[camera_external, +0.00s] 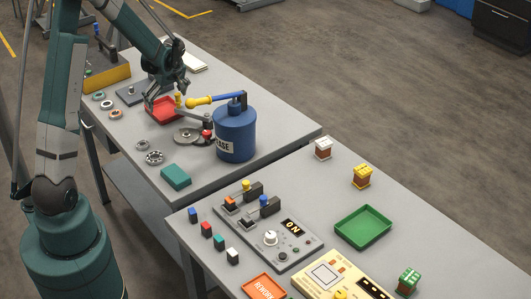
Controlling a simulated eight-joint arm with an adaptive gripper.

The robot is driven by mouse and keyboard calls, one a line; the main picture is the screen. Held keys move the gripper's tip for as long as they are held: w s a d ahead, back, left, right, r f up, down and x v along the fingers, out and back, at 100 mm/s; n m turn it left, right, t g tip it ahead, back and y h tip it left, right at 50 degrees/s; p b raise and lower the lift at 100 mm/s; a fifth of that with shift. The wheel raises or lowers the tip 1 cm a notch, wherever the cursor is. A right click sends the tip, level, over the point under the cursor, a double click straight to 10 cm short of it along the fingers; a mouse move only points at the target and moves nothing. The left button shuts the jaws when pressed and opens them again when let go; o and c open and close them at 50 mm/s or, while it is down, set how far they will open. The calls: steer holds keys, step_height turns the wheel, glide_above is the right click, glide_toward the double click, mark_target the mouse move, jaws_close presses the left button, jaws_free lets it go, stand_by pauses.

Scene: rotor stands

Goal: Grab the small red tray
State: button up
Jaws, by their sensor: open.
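The small red tray (161,110) lies on the far table, partly hidden by my gripper and arm. My gripper (178,90) is open and points down just above the tray's far right part. A small yellow piece (178,100) stands at the tray's right side, close under my gripper. I cannot tell whether my fingers touch the tray or that piece.
Grey discs (187,135), several rings (154,157) and a teal block (175,177) lie nearer. A green tray (363,227) is on the near table.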

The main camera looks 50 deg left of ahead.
mark_target(176, 116)
steer(key=shift+a+x, duration=0.25)
steer(key=shift+x, duration=2.3)
steer(key=shift+c, duration=0.7)
steer(key=c, duration=0.9)
